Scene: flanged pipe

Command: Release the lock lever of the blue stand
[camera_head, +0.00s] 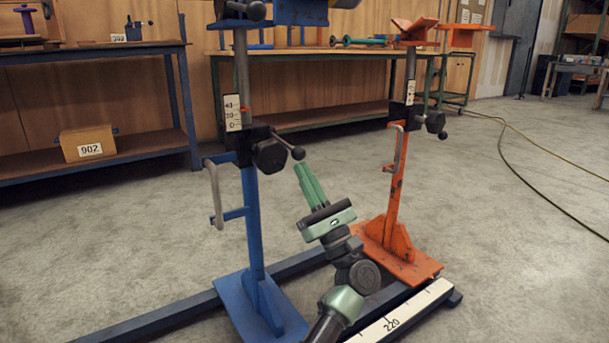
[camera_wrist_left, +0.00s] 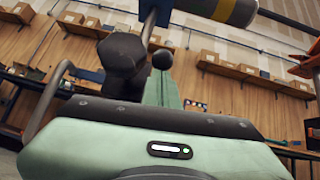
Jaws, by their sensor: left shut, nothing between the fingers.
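The blue stand (camera_head: 252,215) stands upright left of centre in the head view. Its lock lever (camera_head: 286,144) is a short dark rod with a black ball knob, pointing right and slightly down from the black clamp (camera_head: 268,155). My left gripper (camera_head: 303,168) has green fingers, shut and empty. Its tips point up and lie just below the ball knob; I cannot tell if they touch. My right gripper is not in view.
A grey crank handle (camera_head: 214,195) sticks out left of the blue post. An orange stand (camera_head: 396,180) with its own lever stands to the right. A dark floor rail (camera_head: 180,312) and white ruler (camera_head: 405,313) run along the bases. Workbenches (camera_head: 310,55) stand behind.

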